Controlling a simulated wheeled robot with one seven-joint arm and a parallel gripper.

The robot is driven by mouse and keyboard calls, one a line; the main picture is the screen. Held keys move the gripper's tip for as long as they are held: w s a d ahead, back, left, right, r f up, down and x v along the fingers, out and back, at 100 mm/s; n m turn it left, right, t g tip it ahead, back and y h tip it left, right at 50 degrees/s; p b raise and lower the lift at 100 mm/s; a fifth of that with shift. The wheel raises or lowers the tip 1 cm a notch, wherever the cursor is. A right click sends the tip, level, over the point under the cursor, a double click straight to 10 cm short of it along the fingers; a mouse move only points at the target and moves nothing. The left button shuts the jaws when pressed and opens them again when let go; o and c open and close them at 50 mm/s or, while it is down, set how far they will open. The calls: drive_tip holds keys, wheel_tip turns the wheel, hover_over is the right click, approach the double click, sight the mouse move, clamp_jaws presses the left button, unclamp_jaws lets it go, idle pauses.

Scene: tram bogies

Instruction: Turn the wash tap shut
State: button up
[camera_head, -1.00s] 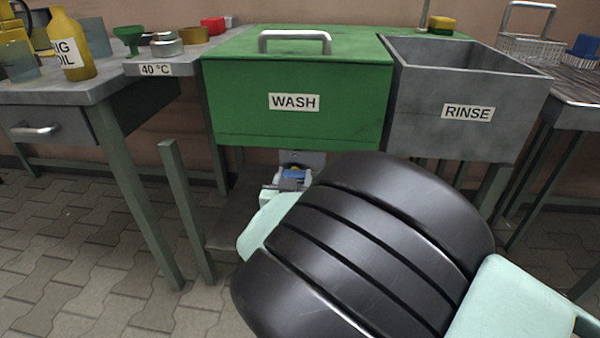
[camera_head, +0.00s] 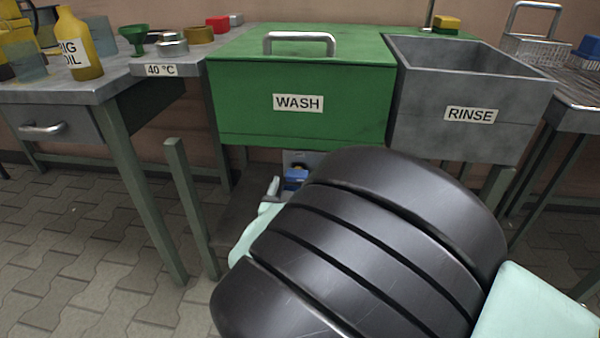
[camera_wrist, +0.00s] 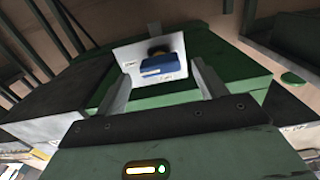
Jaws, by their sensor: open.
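The green wash tank (camera_head: 300,130) carries a WASH label. Beneath it, the wash tap has a blue handle (camera_head: 296,176) in front of a pale plate (camera_head: 300,157). My arm hides part of this area. In the wrist view the blue handle (camera_wrist: 158,66) shows as a short bar, roughly crosswise between my fingers, with the plate (camera_wrist: 128,55) behind it. My gripper (camera_wrist: 162,74) is open, with one finger on each side of the handle. I cannot tell whether either finger touches it. One finger of my gripper (camera_head: 274,188) shows left of the handle in the head view.
The grey rinse tank (camera_head: 440,115) stands right of the wash tank. A grey table (camera_head: 110,88) with a yellow bottle (camera_head: 80,45) is on the left. A green-grey post (camera_head: 190,210) stands left of my arm. Open paved floor (camera_head: 70,230) lies at the left.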

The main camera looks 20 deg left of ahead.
drive_tip(key=p+v, duration=0.3)
drive_tip(key=v, duration=1)
drive_tip(key=shift+s+d, duration=0.15)
